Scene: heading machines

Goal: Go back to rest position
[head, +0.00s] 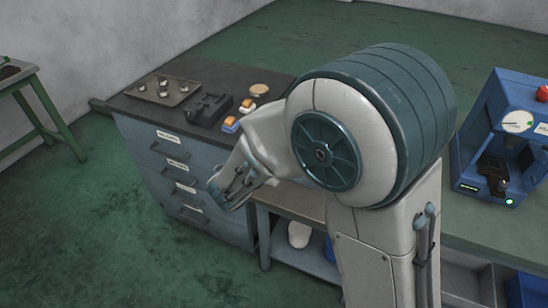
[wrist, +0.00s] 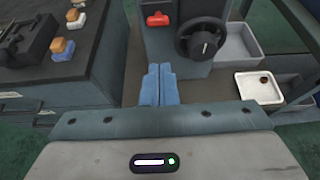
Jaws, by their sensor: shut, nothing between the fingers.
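In the wrist view, my gripper (wrist: 158,72) has its two blue fingers pressed together, with nothing between them. It points away from the camera, in front of a blue-grey machine with a black handwheel (wrist: 201,40) and a red part (wrist: 158,19). The fingers appear clear of the machine, though the exact gap cannot be told. In the head view, my bent arm fills the middle, and my fingertips cannot be made out.
A drawer cabinet (head: 185,173) bears a tray (head: 163,93), a black fixture (head: 207,107) and coloured blocks (head: 231,125). A blue machine (head: 480,120) stands on the bench at right. Green floor is open at left.

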